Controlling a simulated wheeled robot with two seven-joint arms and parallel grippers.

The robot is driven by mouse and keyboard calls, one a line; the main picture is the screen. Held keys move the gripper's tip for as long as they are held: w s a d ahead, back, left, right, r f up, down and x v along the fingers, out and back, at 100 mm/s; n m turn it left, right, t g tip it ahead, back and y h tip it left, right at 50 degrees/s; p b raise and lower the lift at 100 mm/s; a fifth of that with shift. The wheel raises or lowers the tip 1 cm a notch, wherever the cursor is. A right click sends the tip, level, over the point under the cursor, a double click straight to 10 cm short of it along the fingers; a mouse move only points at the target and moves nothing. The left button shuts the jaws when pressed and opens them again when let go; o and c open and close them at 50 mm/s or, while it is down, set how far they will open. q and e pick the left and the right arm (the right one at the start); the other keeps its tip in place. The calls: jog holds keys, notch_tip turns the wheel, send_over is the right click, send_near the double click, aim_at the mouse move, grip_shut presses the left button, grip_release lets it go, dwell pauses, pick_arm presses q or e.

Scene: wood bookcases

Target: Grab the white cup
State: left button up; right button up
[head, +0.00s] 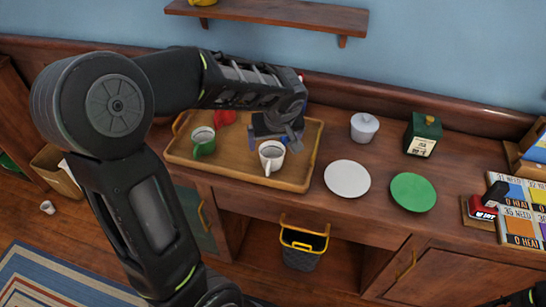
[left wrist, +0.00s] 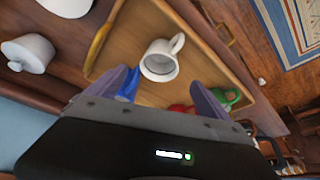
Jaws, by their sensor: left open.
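The white cup (head: 268,164) stands upright near the front right of a wooden tray (head: 230,178), its handle toward the front. My left gripper (head: 275,142) is open and hangs just behind and above it. In the left wrist view the white cup (left wrist: 152,74) lies beyond the two spread purple-grey fingers (left wrist: 162,88), with nothing between them touching it that I can see. A blue item (left wrist: 127,85) is partly hidden by one finger. My right gripper is out of view.
A green cup (head: 203,148) and a red item (head: 224,117) share the tray. To its right are a white plate (head: 347,178), a green plate (head: 412,192), a lidded white bowl (head: 364,127) and a green box (head: 423,134). A wall shelf (head: 280,14) is above.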

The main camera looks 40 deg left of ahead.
aim_at(272, 152)
pick_arm(q)
jog(key=shift+x, duration=1.3)
jog(key=shift+d, duration=0.1)
jog(key=shift+f+p, duration=0.25)
jog(key=shift+p, duration=0.05)
jog(key=p+x, duration=0.1)
jog(key=x, duration=0.3)
jog(key=shift+w+f, duration=0.1)
jog(key=shift+f, duration=0.25)
jog(key=shift+c, duration=0.2)
jog(key=c, duration=1.6)
jog(key=shift+o, duration=0.2)
